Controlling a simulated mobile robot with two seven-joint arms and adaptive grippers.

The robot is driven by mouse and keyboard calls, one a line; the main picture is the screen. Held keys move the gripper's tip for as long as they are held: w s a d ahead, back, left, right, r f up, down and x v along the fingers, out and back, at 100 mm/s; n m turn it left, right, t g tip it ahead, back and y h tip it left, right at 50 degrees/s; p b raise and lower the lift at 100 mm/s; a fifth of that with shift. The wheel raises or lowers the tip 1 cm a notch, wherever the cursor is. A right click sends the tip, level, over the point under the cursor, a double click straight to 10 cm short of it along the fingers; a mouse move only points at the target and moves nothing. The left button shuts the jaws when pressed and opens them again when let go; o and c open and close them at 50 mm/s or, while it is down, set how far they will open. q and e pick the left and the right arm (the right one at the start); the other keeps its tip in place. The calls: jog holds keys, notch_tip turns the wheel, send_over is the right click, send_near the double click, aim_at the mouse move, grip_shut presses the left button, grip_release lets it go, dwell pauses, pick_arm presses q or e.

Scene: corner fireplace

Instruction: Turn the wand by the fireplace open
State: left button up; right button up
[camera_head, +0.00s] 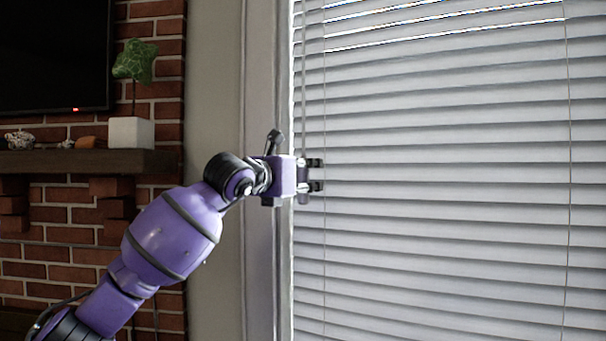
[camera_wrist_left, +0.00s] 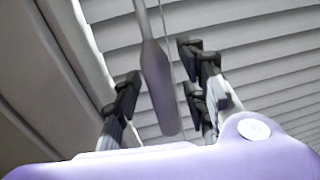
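The wand (camera_wrist_left: 160,88) is a thin grey rod with a wider, paddle-like handle. It hangs in front of the closed-looking white blinds (camera_head: 450,180), close to the window frame. In the left wrist view its handle shows between the fingers of my left gripper (camera_wrist_left: 162,82), with gaps on both sides. In the head view my left gripper (camera_head: 315,174) reaches the left edge of the blinds, with its fingers apart. The gripper and wrist hide part of the wand there. My right gripper is in neither view.
The window frame (camera_head: 262,80) stands right beside my left wrist. A dark mantel (camera_head: 85,162) with a white plant pot (camera_head: 131,132) juts from the brick wall (camera_head: 65,230) at the left. A dark screen (camera_head: 50,55) hangs above. Thin cords run down the blinds.

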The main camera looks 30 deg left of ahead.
pick_arm(q)
grip_shut()
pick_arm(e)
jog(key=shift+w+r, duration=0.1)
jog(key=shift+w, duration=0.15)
